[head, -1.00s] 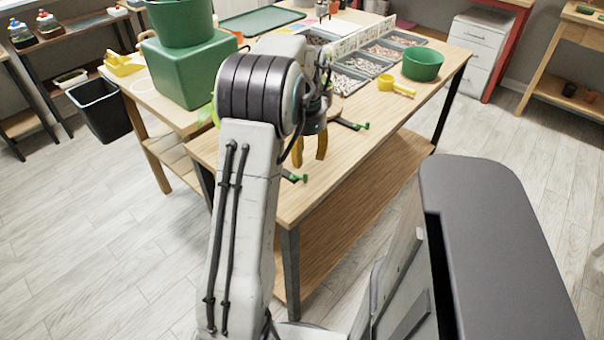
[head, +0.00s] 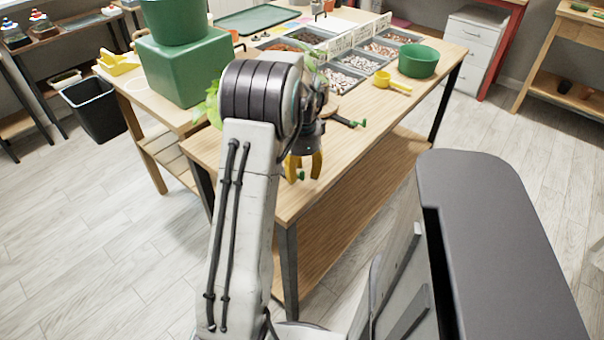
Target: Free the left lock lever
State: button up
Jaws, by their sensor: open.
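My gripper (head: 304,168) hangs over the near edge of the wooden bench, its yellow fingers pointing down and spread apart. The green tip of one lock lever (head: 301,176), the left one in the picture, shows between the fingers. I cannot tell whether they touch it, and the rest of that lever is hidden behind my gripper. The other lock lever (head: 347,121), black with a green end, sticks out over the bench to the right and farther back. A round wooden board (head: 331,106) shows partly behind my wrist.
Grey trays of pebbles (head: 343,81), a yellow scoop (head: 390,83) and a green bowl (head: 418,61) stand farther back on the bench. A green box (head: 186,70) with a pot on it is at left. Leaves (head: 213,104) show beside my arm.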

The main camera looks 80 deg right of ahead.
jog(key=shift+f, duration=0.35)
jog(key=shift+c, duration=0.2)
grip_shut()
